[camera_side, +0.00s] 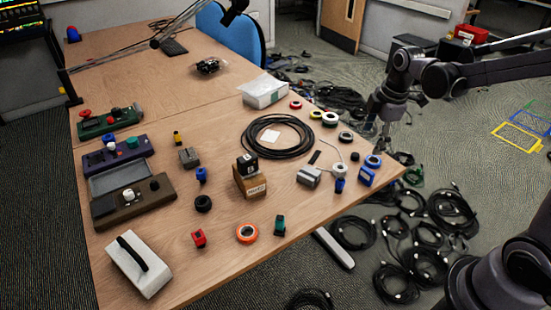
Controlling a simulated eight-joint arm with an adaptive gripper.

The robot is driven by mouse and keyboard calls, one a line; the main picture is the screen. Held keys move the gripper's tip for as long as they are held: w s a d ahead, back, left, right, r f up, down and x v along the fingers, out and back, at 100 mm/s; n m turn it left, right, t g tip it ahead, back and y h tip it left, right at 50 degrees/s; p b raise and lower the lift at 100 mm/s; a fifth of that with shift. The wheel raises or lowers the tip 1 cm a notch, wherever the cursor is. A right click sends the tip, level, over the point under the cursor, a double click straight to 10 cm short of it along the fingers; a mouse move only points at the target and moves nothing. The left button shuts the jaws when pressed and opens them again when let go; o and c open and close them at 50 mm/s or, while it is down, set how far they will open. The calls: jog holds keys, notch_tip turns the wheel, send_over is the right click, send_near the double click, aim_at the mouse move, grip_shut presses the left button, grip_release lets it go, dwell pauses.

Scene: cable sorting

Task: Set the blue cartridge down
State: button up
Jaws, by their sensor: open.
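Several small blue pieces stand on the wooden table, and I cannot tell for sure which is the blue cartridge. One small upright blue piece (340,185) stands near the right edge, beside a grey block. A blue box-like piece (367,177) stands just right of it. Another blue piece (201,175) stands left of the middle, behind a black ring. My gripper (383,124) is open, pointing down by the table's right edge, behind and apart from these pieces. It looks empty, though its fingertips are small and dark here.
A black cable coil (247,135) lies mid-table. A cardboard box (250,187) with a black cube on top stands before it. Coloured device boxes (135,200) line the left side. Tape rings (339,168) crowd the right edge.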

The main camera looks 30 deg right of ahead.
jog(key=s+a+r+m+t, duration=0.4)
jog(key=s+a+m+t, duration=0.1)
jog(key=s+a+m, duration=0.5)
jog(key=s+m, duration=0.1)
jog(key=m, duration=0.1)
jog(key=shift+a+r+m+y, duration=0.25)
jog(key=shift+m+y, duration=0.05)
